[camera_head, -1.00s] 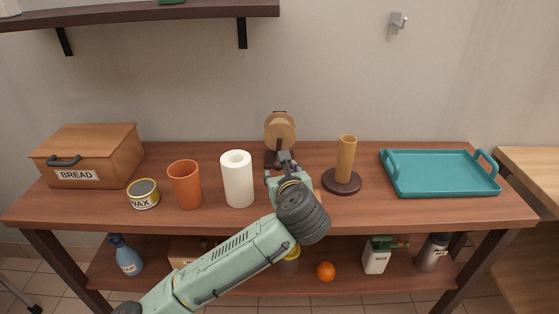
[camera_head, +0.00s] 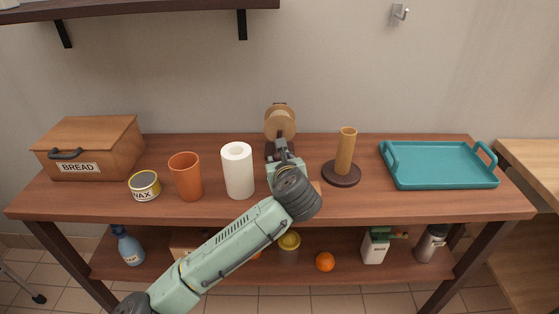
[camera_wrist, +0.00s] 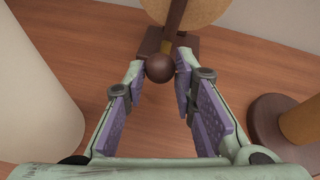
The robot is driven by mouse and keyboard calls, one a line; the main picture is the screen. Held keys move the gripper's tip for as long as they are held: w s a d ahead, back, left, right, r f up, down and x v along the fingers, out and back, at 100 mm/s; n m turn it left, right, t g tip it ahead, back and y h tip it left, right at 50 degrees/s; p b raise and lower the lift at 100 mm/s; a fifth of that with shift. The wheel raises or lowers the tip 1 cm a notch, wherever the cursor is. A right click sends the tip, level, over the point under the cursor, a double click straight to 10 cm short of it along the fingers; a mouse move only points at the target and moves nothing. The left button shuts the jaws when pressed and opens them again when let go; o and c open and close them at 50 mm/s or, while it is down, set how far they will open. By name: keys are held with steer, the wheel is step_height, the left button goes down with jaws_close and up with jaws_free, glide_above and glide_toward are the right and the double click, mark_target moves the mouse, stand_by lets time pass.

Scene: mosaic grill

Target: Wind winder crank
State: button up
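The winder (camera_head: 280,121) stands near the back middle of the table, with a round tan drum and a dark base. In the wrist view, the lower part of its drum (camera_wrist: 190,8) shows at the top. A dark arm runs down from it to a round brown crank knob (camera_wrist: 160,68). My gripper (camera_wrist: 160,72) is open, with its fingertips on either side of the knob, very close to it. I cannot tell whether a finger touches it. In the head view, my gripper (camera_head: 279,152) is in front of the winder and hides its lower part.
A paper roll (camera_head: 238,172) stands close on the left, with an orange cup (camera_head: 186,177), wax tin (camera_head: 145,186) and bread box (camera_head: 92,148) beyond. A holder with a tan tube (camera_head: 345,152) stands on the right. A teal tray (camera_head: 438,165) lies farther right.

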jaws_close()
steer(key=shift+w, duration=0.1)
stand_by(0.5)
